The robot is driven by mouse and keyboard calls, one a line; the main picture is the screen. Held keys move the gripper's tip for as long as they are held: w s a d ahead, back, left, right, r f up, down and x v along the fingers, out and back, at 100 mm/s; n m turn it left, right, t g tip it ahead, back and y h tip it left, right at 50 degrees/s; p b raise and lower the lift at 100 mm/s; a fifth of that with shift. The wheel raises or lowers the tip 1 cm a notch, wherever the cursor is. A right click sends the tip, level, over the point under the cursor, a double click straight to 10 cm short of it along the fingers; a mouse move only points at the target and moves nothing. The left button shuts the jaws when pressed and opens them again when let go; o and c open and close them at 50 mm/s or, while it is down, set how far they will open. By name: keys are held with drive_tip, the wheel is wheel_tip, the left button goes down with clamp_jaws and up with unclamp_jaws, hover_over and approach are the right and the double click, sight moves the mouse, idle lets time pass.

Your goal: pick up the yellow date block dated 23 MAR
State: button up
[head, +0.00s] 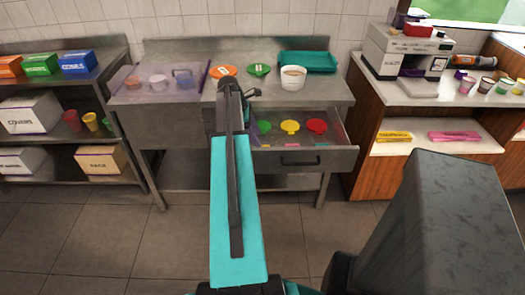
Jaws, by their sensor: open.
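I cannot make out a date reading 23 MAR anywhere. Small coloured pieces lie low in the open drawer (305,160), just behind its front; one of them looks yellow (291,145), but I cannot tell whether it is a date block. My arm reaches forward to the counter, left of the drawer's lids. My gripper (251,93) is at its dark far end, open, small and partly hidden by the arm. Nothing shows held in it.
Green, yellow and red lids (317,126) sit in the drawer. The steel counter (330,90) holds a white tub (293,77), a teal tray (307,62) and a clear bin (157,83). A yellow packet (394,136) lies on the right shelf. The floor in front is clear.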

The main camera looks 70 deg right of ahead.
drive_tip(key=shift+s+f, duration=0.15)
drive_tip(key=shift+f, duration=0.2)
drive_tip(key=shift+d+f, duration=0.1)
drive_tip(key=shift+p+x, duration=0.65)
drive_tip(key=shift+x, duration=1.85)
drive_tip(key=c, duration=1.1)
drive_tip(key=shift+r+b, duration=0.75)
drive_tip(key=shift+r, duration=4.2)
